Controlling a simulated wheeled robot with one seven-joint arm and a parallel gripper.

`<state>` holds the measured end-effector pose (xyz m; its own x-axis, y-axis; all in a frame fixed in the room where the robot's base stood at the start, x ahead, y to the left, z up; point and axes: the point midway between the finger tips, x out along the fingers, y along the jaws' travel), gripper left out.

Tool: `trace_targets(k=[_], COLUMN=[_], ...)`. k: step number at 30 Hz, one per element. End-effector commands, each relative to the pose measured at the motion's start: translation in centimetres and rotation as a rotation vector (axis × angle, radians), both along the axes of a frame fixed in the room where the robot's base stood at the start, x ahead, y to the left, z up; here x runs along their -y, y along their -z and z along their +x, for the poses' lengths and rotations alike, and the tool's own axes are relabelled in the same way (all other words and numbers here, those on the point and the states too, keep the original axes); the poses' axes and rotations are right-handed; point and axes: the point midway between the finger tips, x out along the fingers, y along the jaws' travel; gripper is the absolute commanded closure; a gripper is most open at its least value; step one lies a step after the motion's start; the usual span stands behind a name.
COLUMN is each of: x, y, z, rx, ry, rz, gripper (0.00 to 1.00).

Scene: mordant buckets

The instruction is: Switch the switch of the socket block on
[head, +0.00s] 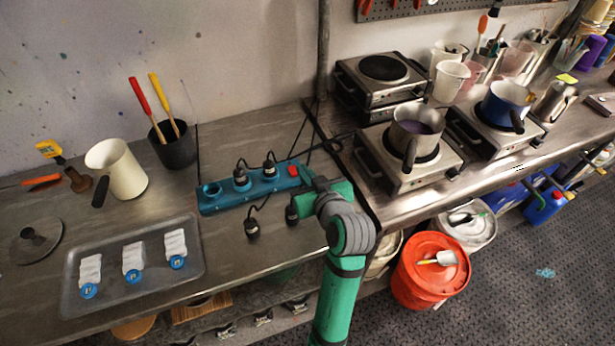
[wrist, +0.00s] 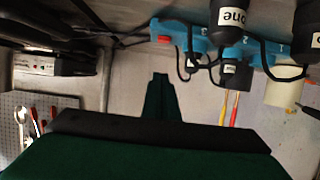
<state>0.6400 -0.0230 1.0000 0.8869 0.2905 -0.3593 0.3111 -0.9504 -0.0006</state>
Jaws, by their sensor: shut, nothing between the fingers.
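The teal socket block (head: 222,200) lies on the metal bench in the head view, with its red switch (head: 293,170) at the right end. Two black plugs (head: 240,177) stand in it. My green gripper (head: 304,175) is shut and empty, with its tip close beside the switch end; I cannot tell whether it touches. In the wrist view, which looks upside down, the red switch (wrist: 164,39) shows on the block (wrist: 185,30), apart in the picture from the shut fingertips (wrist: 160,77). Whether the switch is on or off is too small to tell.
Two loose black plugs (head: 252,229) lie in front of the block, one close to my gripper. A metal tray (head: 190,278) and a black pot (head: 174,152) with tools stand left. Hot plates (head: 385,172) stand right. Cables run behind the block.

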Motion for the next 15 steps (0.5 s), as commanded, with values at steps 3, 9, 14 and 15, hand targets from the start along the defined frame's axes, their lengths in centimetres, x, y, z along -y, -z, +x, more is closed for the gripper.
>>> trace_targets(k=[3,9,14,15], x=[-0.7,-1.7,-1.5,-1.5], y=[0.8,2.1,4.6,5.0], z=[2.1,5.3,4.9,4.9], rx=[-0.001,-0.001,-0.004,-0.003], ry=[-0.002,0.0,0.003,0.002], rz=[0.0,0.0,0.0,-0.001], gripper=[1.0,1.0,1.0,1.0])
